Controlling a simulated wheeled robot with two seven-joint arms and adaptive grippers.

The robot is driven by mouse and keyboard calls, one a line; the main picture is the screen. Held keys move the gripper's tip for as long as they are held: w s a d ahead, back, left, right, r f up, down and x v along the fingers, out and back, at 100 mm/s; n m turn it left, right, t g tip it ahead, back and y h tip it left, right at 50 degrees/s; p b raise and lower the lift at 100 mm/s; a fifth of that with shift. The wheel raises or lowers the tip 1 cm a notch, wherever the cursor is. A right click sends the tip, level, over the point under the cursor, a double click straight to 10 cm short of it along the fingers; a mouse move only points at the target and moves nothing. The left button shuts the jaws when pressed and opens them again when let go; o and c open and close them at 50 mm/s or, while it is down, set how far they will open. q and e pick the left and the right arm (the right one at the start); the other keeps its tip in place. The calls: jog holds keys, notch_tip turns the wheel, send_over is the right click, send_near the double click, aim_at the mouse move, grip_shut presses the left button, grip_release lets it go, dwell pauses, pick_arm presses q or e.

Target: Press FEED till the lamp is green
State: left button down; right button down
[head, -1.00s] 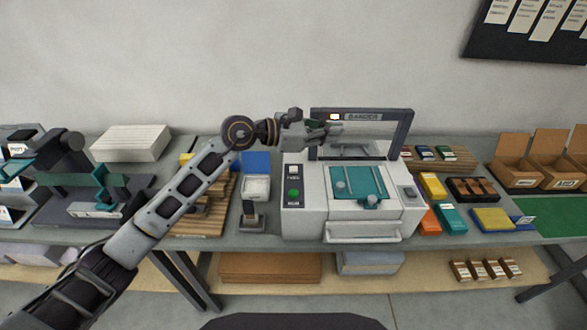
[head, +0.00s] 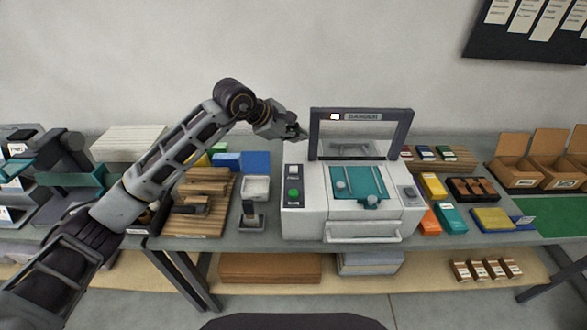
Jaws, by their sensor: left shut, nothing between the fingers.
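The white machine (head: 310,215) stands mid-table with a clear guard in a dark frame (head: 403,130) raised at its back. A dark control panel on its left holds a pale upper button (head: 293,171) and a green round button (head: 293,194); their labels are too small to read surely. A small lit square (head: 335,117) on the guard frame, perhaps the lamp, looks whitish, not green. My left gripper (head: 302,134) is shut and empty, above and behind the panel, apart from the buttons. My right gripper is out of view.
A teal plate (head: 368,183) lies on the machine top. A small stand with a pale tray (head: 255,188) is left of it, then wooden slats (head: 210,215). Coloured boxes (head: 433,185) and open cartons (head: 515,173) sit to the right. Free air lies above the machine.

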aim_at(295, 170)
pick_arm(q)
jog(key=shift+f, duration=0.15)
